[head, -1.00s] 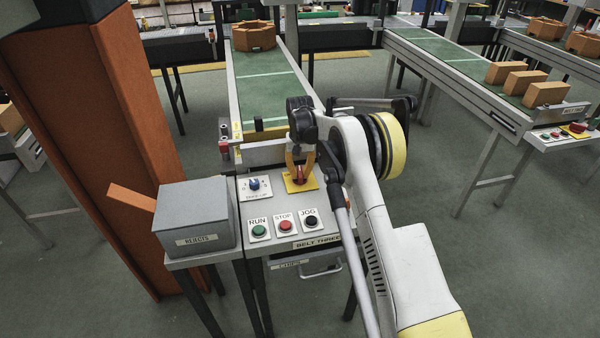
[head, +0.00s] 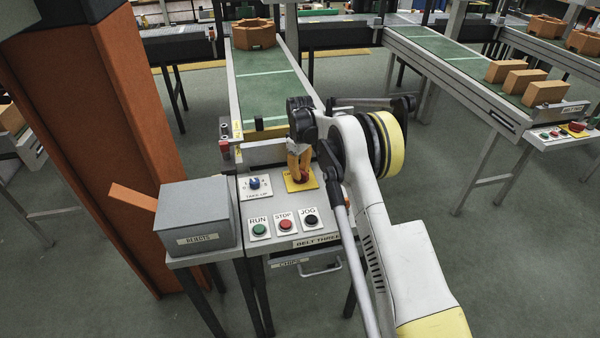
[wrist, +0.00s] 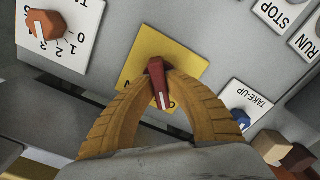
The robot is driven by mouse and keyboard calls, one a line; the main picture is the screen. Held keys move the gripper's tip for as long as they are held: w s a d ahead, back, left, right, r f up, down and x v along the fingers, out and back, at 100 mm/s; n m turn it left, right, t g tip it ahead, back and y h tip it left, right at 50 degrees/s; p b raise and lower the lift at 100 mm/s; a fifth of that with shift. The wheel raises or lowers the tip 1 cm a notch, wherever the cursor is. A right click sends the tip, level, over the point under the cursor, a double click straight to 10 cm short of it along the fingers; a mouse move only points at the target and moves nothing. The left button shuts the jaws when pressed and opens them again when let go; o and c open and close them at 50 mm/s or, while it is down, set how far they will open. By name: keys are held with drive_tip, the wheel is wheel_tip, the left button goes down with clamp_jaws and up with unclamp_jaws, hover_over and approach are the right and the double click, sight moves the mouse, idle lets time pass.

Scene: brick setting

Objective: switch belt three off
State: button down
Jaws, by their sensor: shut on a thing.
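The belt three panel (head: 280,203) stands at the near end of a green belt, with a "BELT THREE" label (head: 317,241) on its front. A red rotary switch handle (wrist: 157,88) sits on a yellow plate (wrist: 185,58) on this panel. In the head view the yellow plate (head: 291,186) shows under my fingers. My gripper (head: 302,178) reaches down to it. In the wrist view my orange fingers (wrist: 156,74) are shut on the red handle from both sides. Fingers and handle hide much of the plate's lettering.
Green RUN (head: 260,230), red STOP (head: 286,225) and black JOG (head: 311,220) buttons lie nearer on the panel. A blue TAKE-UP knob (head: 254,183) is to the left. A grey box (head: 197,213) and an orange column (head: 105,130) stand farther left.

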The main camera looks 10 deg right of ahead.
drive_tip(key=shift+n, duration=0.6)
drive_tip(key=c, duration=1.4)
unclamp_jaws()
wheel_tip(320, 180, up, 12)
